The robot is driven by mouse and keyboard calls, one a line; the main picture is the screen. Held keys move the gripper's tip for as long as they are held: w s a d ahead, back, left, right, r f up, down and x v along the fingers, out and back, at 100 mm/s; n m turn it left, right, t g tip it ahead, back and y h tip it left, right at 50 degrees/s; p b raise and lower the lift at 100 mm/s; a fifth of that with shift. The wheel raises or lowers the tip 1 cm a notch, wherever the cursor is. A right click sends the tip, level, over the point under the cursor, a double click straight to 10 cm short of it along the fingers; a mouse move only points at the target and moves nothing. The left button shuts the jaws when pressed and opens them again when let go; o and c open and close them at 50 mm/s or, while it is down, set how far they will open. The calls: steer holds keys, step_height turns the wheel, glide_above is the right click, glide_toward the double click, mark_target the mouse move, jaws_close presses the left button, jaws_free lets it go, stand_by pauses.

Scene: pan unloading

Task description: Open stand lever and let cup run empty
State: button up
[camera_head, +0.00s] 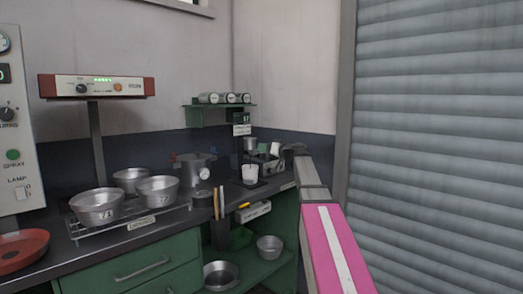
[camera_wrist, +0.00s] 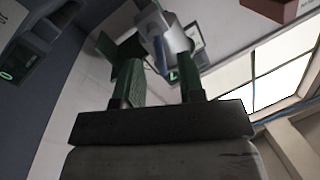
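The dark stand (camera_head: 241,150) stands in the back corner of the bench, with a small display at its top. A metal cup (camera_head: 250,144) sits up on it, and a white cup (camera_head: 250,174) stands below at its foot. My arm reaches in from the lower right, and my gripper (camera_head: 294,150) is at the stand's right, small in the head view. In the wrist view my gripper (camera_wrist: 158,75) has its green fingers apart. A slim blue lever (camera_wrist: 161,56) below a pale grey part shows between the fingertips; whether they touch it I cannot tell.
Several metal pans (camera_head: 97,206) stand on a rack at the left. A lidded metal pot (camera_head: 194,168) is left of the stand. More bowls (camera_head: 269,246) sit under the bench. A roller shutter (camera_head: 440,150) closes the right side.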

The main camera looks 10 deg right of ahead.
steer(key=shift+x, duration=0.8)
jaws_close()
steer(key=shift+w+d+f+m, duration=0.1)
steer(key=shift+d+m, duration=0.05)
steer(key=shift+m, duration=0.85)
jaws_free()
steer(key=v, duration=1)
steer(key=shift+s+d+f, duration=0.2)
steer(key=shift+s+d, duration=0.05)
